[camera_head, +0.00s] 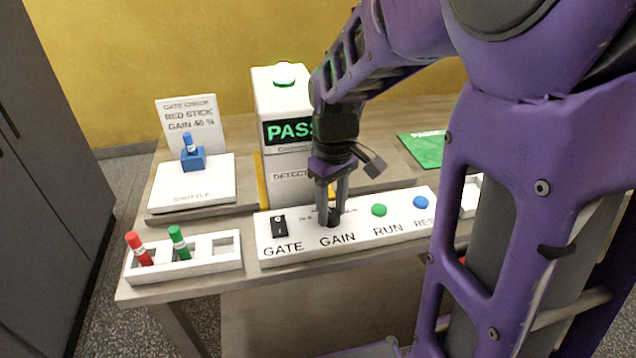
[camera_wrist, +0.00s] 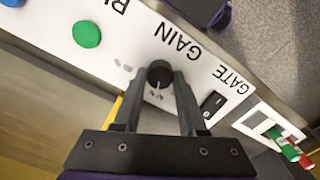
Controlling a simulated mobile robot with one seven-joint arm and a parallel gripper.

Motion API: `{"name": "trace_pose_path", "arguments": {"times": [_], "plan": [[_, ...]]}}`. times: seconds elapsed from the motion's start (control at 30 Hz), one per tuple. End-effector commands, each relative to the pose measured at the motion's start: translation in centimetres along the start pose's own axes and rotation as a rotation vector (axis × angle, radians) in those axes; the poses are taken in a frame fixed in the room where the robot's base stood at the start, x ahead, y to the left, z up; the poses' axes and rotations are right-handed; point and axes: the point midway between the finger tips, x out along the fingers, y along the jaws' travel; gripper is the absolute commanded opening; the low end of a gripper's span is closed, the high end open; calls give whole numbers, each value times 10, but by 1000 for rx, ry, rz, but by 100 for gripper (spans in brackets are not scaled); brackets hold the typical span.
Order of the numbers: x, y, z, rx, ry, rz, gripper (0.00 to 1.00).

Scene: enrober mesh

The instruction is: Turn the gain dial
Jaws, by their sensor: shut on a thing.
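The gain dial (camera_head: 334,217) is a small black knob on the white control panel (camera_head: 395,231), above the word GAIN. In the wrist view the dial (camera_wrist: 159,74) shows as a round dark knob between the fingertips. My gripper (camera_head: 331,213) reaches down from above and is shut on the dial; it also shows in the wrist view (camera_wrist: 158,80). The fingers hide part of the dial and its scale marks. A card (camera_head: 192,125) at the back reads GATE CHECK, RED STICK, GAIN 40 %. The detector (camera_head: 287,140) behind the panel shows PASS in green, partly covered by my arm.
The black gate switch (camera_head: 279,226) is left of the dial; the green RUN button (camera_head: 379,210) and blue button (camera_head: 420,202) are right. A white rack (camera_head: 205,265) holds red and green sticks. A blue stick stands in a blue holder (camera_head: 193,160) on the shuttle (camera_head: 170,190).

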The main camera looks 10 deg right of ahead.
Motion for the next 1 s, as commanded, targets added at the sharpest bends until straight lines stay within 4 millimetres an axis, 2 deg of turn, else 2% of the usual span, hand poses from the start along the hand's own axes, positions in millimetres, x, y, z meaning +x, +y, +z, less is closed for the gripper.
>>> {"name": "trace_pose_path", "arguments": {"times": [0.27,1.0], "plan": [[-1,0,0,83,-1,0,0],[-1,0,0,604,0,0,0]]}}
